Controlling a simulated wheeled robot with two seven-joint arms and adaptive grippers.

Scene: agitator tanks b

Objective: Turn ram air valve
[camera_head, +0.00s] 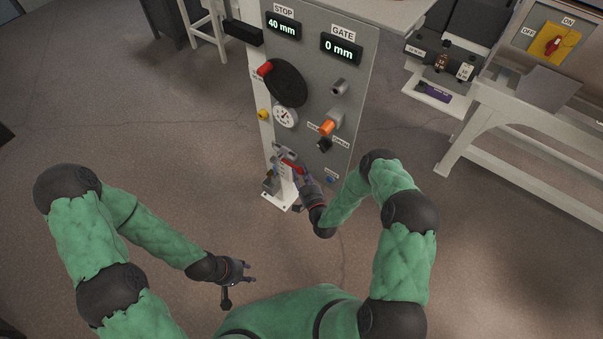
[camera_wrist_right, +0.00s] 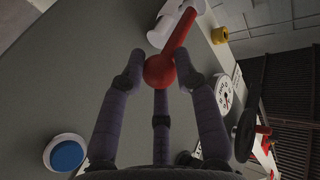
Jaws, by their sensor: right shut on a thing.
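The grey control panel (camera_head: 300,120) stands in front of me with a valve low on its face. The valve has a red lever (camera_head: 290,166) with a round ball end and a white body; the lever (camera_wrist_right: 172,62) also shows in the right wrist view, running up to the white body (camera_wrist_right: 172,22). My right gripper (camera_head: 297,174) is shut on the red lever, with its dark fingers (camera_wrist_right: 165,85) around the ball end. My left gripper (camera_head: 248,273) hangs empty over the floor, fingers apart, well away from the panel.
Above the valve are a round gauge (camera_head: 285,116), a black disc (camera_head: 286,83) with a red knob, an orange knob (camera_head: 328,128), and displays reading 40 mm (camera_head: 282,26) and 0 mm (camera_head: 341,48). A blue button (camera_wrist_right: 67,155) sits nearby.

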